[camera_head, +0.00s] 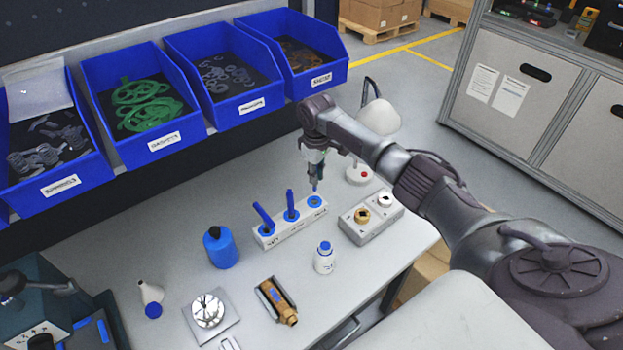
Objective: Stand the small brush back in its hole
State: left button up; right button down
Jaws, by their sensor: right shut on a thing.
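A white rack (271,239) stands on the table with blue-ringed holes along its top. A large blue brush (263,217) leans in its left part and another blue brush (290,203) stands upright in the middle. The hole at the right end (315,202) has a blue ring and looks empty. My right gripper (317,178) points down just above that right hole, shut on the small brush (315,187). My left gripper is not in view.
A grey block with two round fittings (368,232) stands right of the rack. Blue bins (252,105) line the back.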

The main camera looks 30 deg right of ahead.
jog(key=shift+r+p, duration=0.15)
jog(key=shift+p, duration=0.25)
jog(key=shift+f+b, duration=1.2)
jog(key=shift+f, duration=1.1)
jog(key=shift+p, duration=0.65)
jog(key=shift+f+b, duration=1)
jog(key=shift+f, duration=0.6)
jog(key=c, duration=1.1)
grip_release()
